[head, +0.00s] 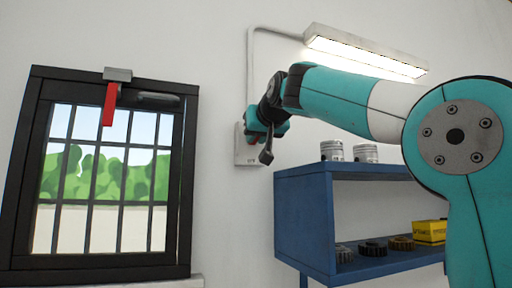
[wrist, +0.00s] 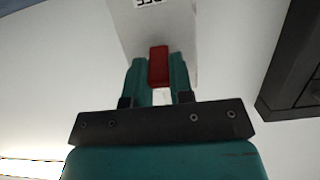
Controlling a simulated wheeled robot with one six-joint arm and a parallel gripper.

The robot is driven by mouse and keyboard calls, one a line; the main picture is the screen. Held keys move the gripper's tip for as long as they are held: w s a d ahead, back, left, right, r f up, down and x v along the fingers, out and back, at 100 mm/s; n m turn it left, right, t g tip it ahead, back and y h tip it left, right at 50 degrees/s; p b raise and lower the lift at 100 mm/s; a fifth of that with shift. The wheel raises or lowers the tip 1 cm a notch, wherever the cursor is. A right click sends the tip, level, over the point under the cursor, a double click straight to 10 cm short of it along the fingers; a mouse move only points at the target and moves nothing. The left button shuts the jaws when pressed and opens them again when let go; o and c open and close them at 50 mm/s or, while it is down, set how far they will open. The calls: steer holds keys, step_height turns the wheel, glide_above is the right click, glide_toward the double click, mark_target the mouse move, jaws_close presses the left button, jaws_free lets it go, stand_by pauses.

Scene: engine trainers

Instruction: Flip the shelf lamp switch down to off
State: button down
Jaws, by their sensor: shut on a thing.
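The switch has a pale wall plate (head: 243,152), mostly covered by my arm in the head view; it also shows in the wrist view (wrist: 185,25). Its red lever (wrist: 159,66) sits between my two fingers in the wrist view. My gripper (wrist: 160,75) is shut on the red lever. In the head view my gripper (head: 252,132) is at the plate, with the lever largely hidden. The shelf lamp (head: 365,58) is lit, high on the wall.
A blue shelf (head: 300,225) stands right of the switch, with pistons (head: 332,150) on top and gears and a yellow box (head: 429,232) below. A barred window (head: 100,180) with a red handle (head: 109,103) is on the left. A conduit (head: 250,75) runs from switch to lamp.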

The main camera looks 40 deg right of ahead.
mark_target(253, 144)
step_height(253, 144, down, 2)
steer(key=t+b, duration=0.1)
steer(key=b, duration=0.3)
steer(key=shift+s+t, duration=0.1)
steer(key=shift+t, duration=0.2)
steer(key=t+b, duration=0.1)
steer(key=b, duration=0.2)
steer(key=f+t+h+b, duration=0.1)
steer(key=b, duration=0.2)
steer(key=t+h+b, duration=0.1)
steer(key=t+b, duration=0.2)
steer(key=b, duration=0.2)
steer(key=shift+f, duration=0.2)
steer(key=shift+t+b, duration=0.6)
steer(key=shift+b, duration=0.45)
steer(key=shift+r, duration=0.15)
steer(key=c, duration=1)
jaws_free()
